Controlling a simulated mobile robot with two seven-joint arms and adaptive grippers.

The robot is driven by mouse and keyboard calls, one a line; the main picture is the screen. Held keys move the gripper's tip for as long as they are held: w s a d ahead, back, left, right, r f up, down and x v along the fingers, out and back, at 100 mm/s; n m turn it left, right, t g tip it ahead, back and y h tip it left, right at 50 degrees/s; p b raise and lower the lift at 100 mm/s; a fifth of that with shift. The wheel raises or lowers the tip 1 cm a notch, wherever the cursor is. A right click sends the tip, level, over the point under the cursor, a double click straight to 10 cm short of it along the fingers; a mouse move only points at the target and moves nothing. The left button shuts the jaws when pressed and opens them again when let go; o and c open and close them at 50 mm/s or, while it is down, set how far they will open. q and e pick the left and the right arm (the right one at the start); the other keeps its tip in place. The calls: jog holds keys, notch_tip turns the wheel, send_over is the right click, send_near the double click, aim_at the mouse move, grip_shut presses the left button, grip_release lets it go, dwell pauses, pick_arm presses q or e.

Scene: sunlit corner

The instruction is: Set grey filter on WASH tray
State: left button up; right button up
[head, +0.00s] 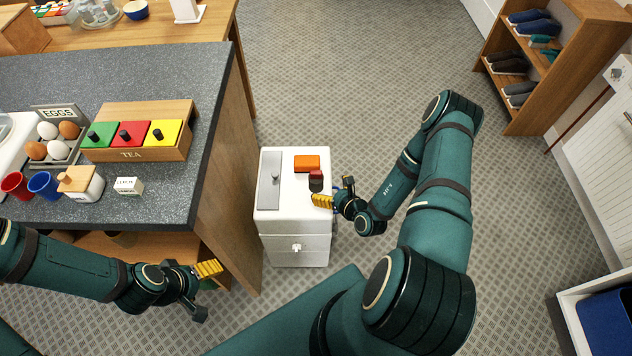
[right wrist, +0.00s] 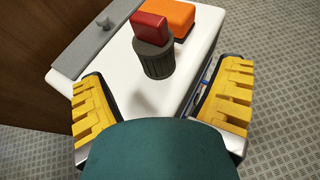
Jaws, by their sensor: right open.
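A dark grey ribbed cylinder (right wrist: 155,58), which looks like the grey filter, stands upright on a white cabinet (head: 281,215). A red block-shaped top (right wrist: 149,27) sits on it; the red part also shows in the head view (head: 316,175). My right gripper (head: 333,193) is open and empty at the cabinet's right edge, close to the filter. In the right wrist view its yellow fingers (right wrist: 160,100) are spread, with the filter ahead between them, untouched. My left gripper (head: 204,290) is open and empty beside the counter's lower side. I see no WASH label.
An orange block (head: 306,163) lies just behind the filter. A grey panel with a knob (head: 270,180) covers the cabinet top's left part. The counter (head: 160,75) stands left. A white-rimmed blue container (head: 608,322) is at lower right. Carpet is open behind the cabinet.

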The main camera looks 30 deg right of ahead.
aim_at(322, 182)
jog(key=x, duration=0.3)
jog(key=shift+w+a+f, duration=0.1)
jog(key=shift+w, duration=0.05)
jog(key=x, duration=0.1)
jog(key=b+x, duration=0.1)
jog(key=x, duration=0.1)
jog(key=b+x, duration=0.1)
jog(key=x, duration=0.1)
jog(key=shift+w+a, duration=0.1)
jog(key=shift+a, duration=0.2)
jog(key=c, duration=1.3)
